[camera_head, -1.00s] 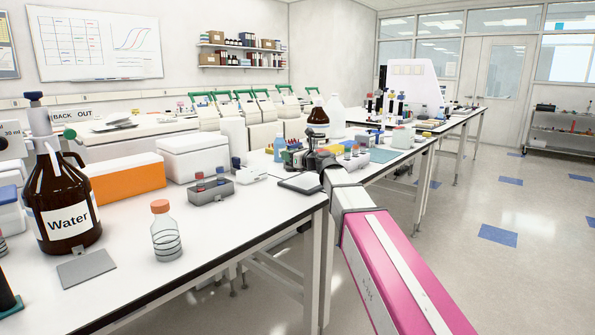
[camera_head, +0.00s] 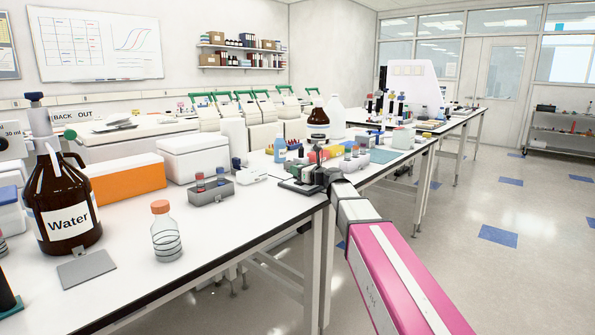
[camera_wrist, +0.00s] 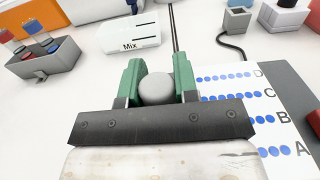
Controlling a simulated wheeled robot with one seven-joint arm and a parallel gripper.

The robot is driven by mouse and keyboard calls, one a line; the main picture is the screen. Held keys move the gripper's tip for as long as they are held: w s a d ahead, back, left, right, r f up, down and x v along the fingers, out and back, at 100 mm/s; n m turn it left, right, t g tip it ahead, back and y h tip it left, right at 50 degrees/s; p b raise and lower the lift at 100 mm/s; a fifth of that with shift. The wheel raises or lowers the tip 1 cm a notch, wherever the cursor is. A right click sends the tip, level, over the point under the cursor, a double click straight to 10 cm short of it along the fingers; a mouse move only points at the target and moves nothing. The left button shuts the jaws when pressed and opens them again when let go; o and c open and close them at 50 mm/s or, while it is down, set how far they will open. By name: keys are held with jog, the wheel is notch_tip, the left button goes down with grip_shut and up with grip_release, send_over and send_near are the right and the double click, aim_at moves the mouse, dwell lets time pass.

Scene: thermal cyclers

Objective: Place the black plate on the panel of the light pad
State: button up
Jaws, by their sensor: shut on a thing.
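My gripper (camera_head: 308,170) is low over the light pad (camera_head: 297,188) near the front right corner of the white bench. In the wrist view, its two green fingers (camera_wrist: 158,82) are closed about a grey rounded piece (camera_wrist: 157,89), apparently part of the held black plate. The plate's body cannot be made out; the gripper hides what lies below. The light pad's grey border (camera_wrist: 296,90) shows at the right. Its white panel (camera_wrist: 238,72) has rows of blue dots lettered A to D, partly covered by the gripper. Whether the plate touches the panel cannot be told.
A grey holder with red and blue-capped tubes (camera_head: 211,192) stands left of the pad, with a white Mix box (camera_wrist: 129,34) beyond. A cable runs behind the pad. Bottles and racks stand farther back. Open bench lies left of the gripper.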

jog(key=o, duration=1)
jog(key=shift+f, duration=0.1)
jog(key=shift+c, duration=0.2)
jog(key=v, duration=1.2)
